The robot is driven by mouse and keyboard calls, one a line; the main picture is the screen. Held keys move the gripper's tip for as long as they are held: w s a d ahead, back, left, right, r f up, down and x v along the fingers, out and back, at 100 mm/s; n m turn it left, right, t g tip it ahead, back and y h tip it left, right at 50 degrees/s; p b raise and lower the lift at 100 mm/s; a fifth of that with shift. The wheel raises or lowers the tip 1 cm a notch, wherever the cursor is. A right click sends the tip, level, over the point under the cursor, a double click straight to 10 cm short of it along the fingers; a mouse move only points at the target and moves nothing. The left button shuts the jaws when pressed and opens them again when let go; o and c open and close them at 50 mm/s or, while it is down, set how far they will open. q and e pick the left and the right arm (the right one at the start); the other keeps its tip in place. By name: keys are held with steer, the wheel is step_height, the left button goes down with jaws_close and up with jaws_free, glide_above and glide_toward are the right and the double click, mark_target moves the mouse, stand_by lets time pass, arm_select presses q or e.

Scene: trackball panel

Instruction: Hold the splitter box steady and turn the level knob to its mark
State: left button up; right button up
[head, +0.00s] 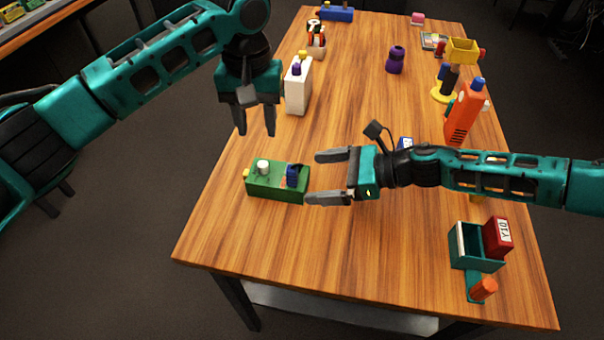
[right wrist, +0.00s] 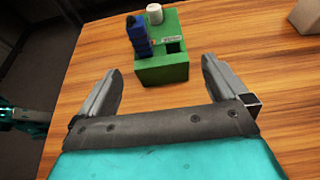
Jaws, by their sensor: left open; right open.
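A green box (head: 275,187), which looks like the splitter box, sits on the wooden table near its left edge. A white round knob (head: 263,167) and a dark blue block-like part (head: 292,175) stand on its top, and a yellow bit (head: 246,174) shows at its left end. The box (right wrist: 163,68) also shows ahead of the fingers in the right wrist view. My left gripper (head: 256,132) is open and empty, pointing down above and behind the box. My right gripper (head: 326,177) is open at the box's right end, its fingers apart with nothing between them. The mark cannot be made out.
A white box (head: 298,85) stands behind the green box. A teal holder (head: 477,247) with a red box sits at front right. The front middle table is clear.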

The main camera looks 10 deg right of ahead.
mark_target(306, 178)
steer(key=shift+x, duration=2.3)
